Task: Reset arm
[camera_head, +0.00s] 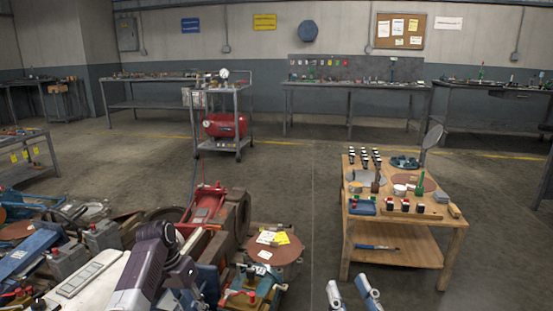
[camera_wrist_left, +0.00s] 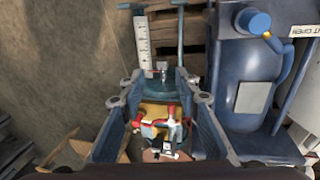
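My right gripper (camera_head: 351,287) shows at the bottom edge of the head view. Its two pale fingers stand apart with bare floor visible between them. My left arm comes in at the lower left of the head view, and its gripper is hard to separate from the clutter there. In the left wrist view my left gripper (camera_wrist_left: 160,92) has its two blue-grey fingers spread wide. Between and beyond them is a yellowish part with red-handled fittings (camera_wrist_left: 170,125); I cannot tell whether the fingers touch anything.
A wooden table (camera_head: 452,224) with small parts stands at the right. Machine parts crowd the lower left, including a red machine (camera_head: 207,205) and a brown round plate (camera_head: 285,252). A blue tank (camera_wrist_left: 238,75) is beside my left gripper. Floor (camera_head: 300,175) is clear in the middle.

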